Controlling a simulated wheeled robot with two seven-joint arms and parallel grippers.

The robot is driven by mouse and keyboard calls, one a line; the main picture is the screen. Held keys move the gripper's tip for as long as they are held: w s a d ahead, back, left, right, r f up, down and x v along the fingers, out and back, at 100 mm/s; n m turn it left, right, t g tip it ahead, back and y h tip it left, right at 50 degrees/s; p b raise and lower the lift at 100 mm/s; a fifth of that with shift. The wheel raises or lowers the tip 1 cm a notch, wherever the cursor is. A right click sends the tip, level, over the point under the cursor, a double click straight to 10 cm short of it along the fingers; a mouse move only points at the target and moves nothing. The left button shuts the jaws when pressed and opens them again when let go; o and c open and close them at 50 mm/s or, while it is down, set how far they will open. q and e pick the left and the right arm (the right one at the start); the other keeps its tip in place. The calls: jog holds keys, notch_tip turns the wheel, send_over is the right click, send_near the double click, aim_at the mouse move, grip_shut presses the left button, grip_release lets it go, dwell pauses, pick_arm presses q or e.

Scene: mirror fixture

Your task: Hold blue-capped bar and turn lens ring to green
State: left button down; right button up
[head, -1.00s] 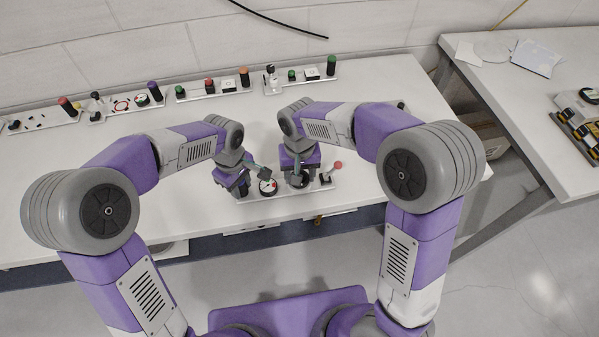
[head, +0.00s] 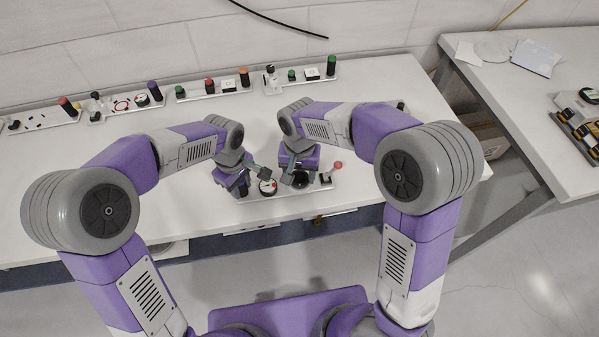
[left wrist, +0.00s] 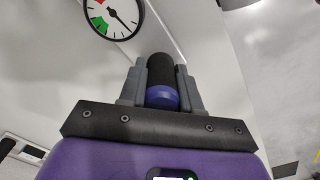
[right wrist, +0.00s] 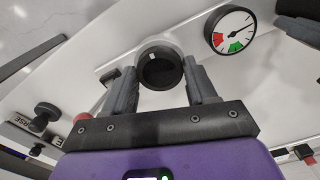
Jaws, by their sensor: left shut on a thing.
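My left gripper (left wrist: 168,85) is shut on the black bar with a blue cap (left wrist: 163,97), the cap facing the left wrist camera. In the head view, my left gripper (head: 244,185) is left of the gauge and largely hides the bar. The black lens ring (right wrist: 160,68) has a white mark at its top. My right gripper (right wrist: 163,85) is open, its fingers on either side of the ring. The ring also shows in the head view (head: 301,180). The dial gauge (right wrist: 230,30) has red and green sectors; its needle points into the white part, outside the green.
Other fixture plates with buttons and posts line the back of the white table (head: 390,80). The table's front edge is close in front of the plate.

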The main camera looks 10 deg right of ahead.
aim_at(299, 177)
jog(key=o, duration=0.4)
notch_tip(299, 177, up, 12)
dwell(0.5)
